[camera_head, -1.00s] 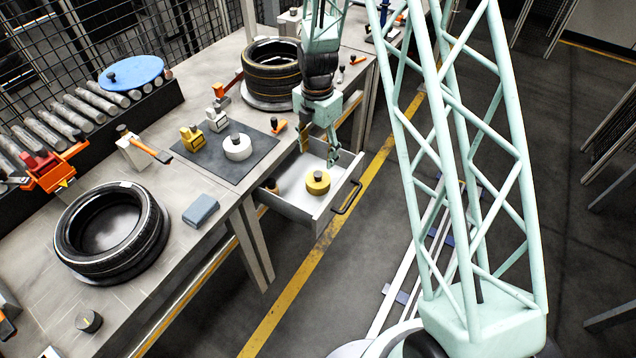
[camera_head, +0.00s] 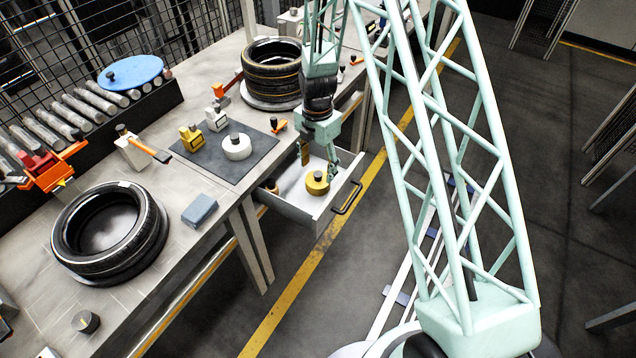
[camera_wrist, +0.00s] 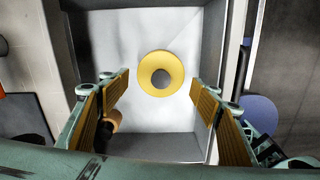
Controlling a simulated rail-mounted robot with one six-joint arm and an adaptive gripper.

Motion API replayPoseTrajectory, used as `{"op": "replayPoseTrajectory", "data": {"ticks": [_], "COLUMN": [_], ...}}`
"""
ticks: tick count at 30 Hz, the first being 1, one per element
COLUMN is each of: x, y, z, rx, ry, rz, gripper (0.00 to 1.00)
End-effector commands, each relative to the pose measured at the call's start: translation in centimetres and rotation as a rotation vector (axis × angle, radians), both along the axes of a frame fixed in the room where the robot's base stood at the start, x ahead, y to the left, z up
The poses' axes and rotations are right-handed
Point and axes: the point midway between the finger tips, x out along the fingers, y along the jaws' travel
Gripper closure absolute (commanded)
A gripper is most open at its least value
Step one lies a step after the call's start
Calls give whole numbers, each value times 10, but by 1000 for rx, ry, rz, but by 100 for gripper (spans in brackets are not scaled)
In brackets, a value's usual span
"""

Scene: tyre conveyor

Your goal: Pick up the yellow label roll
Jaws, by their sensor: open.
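The yellow label roll (camera_head: 317,183) lies in the open drawer (camera_head: 289,205) under the bench. In the wrist view the yellow roll (camera_wrist: 160,74) shows from above as a ring with a dark grey middle, on the drawer's pale floor. My gripper (camera_head: 319,161) is open just above the roll in the head view. In the wrist view its two fingers (camera_wrist: 160,100) with ribbed orange pads stand wide apart. The roll lies between their lines, a little beyond the tips, and nothing is held.
A small orange-brown item (camera_wrist: 113,121) lies in the drawer by the left finger. The drawer walls (camera_wrist: 212,50) rise close around. On the bench are a white roll (camera_head: 237,147) on a dark mat, a grey-blue block (camera_head: 200,210) and stacked tyres (camera_head: 272,68).

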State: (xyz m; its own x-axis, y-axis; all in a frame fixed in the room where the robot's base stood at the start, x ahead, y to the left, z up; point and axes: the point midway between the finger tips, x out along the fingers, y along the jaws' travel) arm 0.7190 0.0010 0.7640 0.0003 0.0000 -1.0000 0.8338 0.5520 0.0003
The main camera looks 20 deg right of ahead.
Motion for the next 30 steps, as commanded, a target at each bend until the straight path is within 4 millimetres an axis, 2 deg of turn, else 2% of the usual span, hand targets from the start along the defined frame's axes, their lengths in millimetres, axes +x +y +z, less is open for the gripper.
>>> {"op": "replayPoseTrajectory", "data": {"ticks": [8, 21, 30], "x": [-1, -1, -1], "y": [0, -1, -1], "z": [-8, -48, -52], "rx": [0, -1, 0], "ry": [1, 1, 0], "rz": [0, 0, 0], "gripper": [42, 42, 42]}}
